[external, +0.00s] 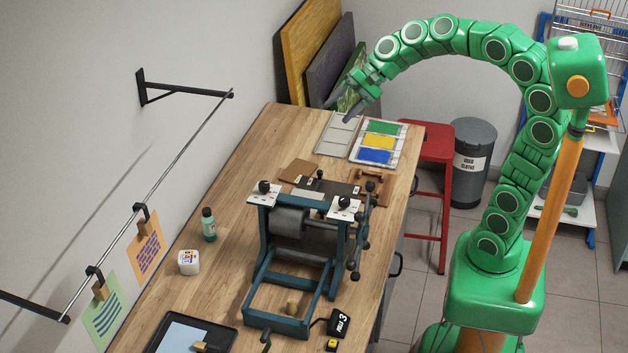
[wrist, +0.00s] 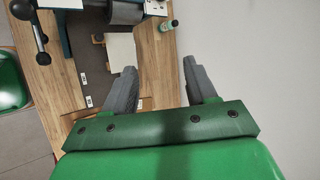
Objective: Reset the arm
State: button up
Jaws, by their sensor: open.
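My gripper (external: 341,108) is at the end of my green arm, high above the far end of the wooden table in the external view. In the wrist view my gripper (wrist: 157,72) shows two grey fingers spread apart with nothing between them. Through the gap I see table top and pale wall. My arm arches up from its green base at the right and bends over toward the left, with the gripper tilted downward.
A teal printing press (external: 290,260) stands on the wooden table (external: 225,185). Panels (external: 308,45) lean on the wall behind. A red stool (external: 428,150) and a grey bin (external: 474,165) stand beside the table. A rail (external: 150,204) runs along the wall.

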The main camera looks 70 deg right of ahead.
jog(key=s+a+f+n+g+h, duration=0.1)
jog(key=s+a+f+n+g, duration=0.2)
jog(key=s+f+n, duration=0.35)
jog(key=s+a+f+n+g+h, duration=0.1)
jog(key=s+a+f+n+g, duration=0.15)
jog(key=s+f, duration=0.65)
jog(key=s+d+f+n+g+h, duration=0.1)
jog(key=s+d+f+n+g, duration=0.1)
jog(key=s, duration=0.6)
jog(key=s+d+f+n+g+h, duration=0.2)
jog(key=s+d+n, duration=0.1)
jog(key=s, duration=0.4)
jog(key=shift+s+n, duration=0.4)
jog(key=shift+n, duration=0.3)
jog(key=shift+a, duration=0.1)
